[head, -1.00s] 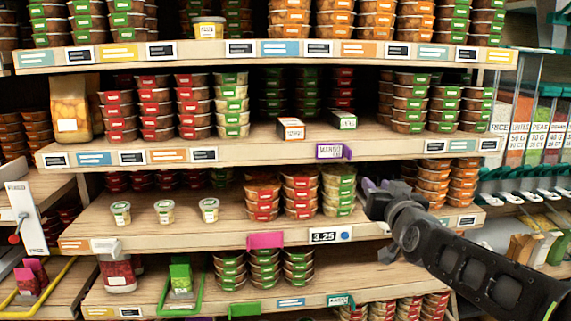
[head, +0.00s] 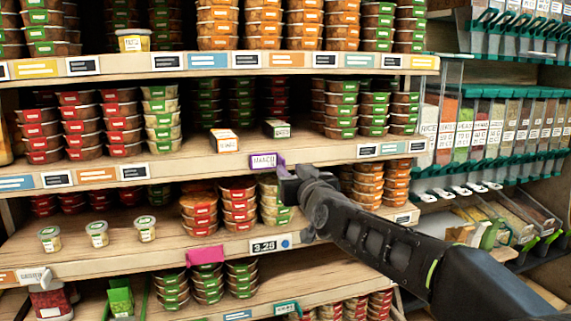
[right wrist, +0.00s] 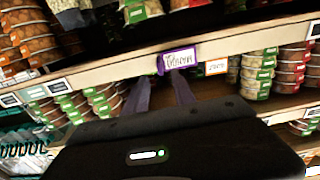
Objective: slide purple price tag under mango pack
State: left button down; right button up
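The purple price tag (head: 265,161), reading "MANGO", sits on the front edge of the middle shelf. It also shows in the right wrist view (right wrist: 178,60). My right gripper (head: 285,176) is just below and right of the tag. In the right wrist view its two fingers (right wrist: 160,85) are apart and empty, with their tips just below the tag; contact cannot be told. A pack with yellow-orange contents (head: 4,145) barely shows at the left edge of the head view; its label is out of sight, so I cannot tell if it is the mango pack. My left gripper is not in view.
A small orange-marked box (head: 224,141) and a green-marked box (head: 276,129) lie on the middle shelf behind the tag. Stacked tubs (head: 240,205) stand below. A pink tag (head: 205,256) and a 3.25 tag (head: 264,247) are on the lower shelf edge. Bulk bins (head: 480,130) are at right.

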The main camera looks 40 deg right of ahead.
aim_at(284, 164)
jog(key=p+x, duration=0.1)
jog(key=x, duration=0.4)
jog(key=shift+c, duration=0.2)
grip_shut()
dwell(1.1)
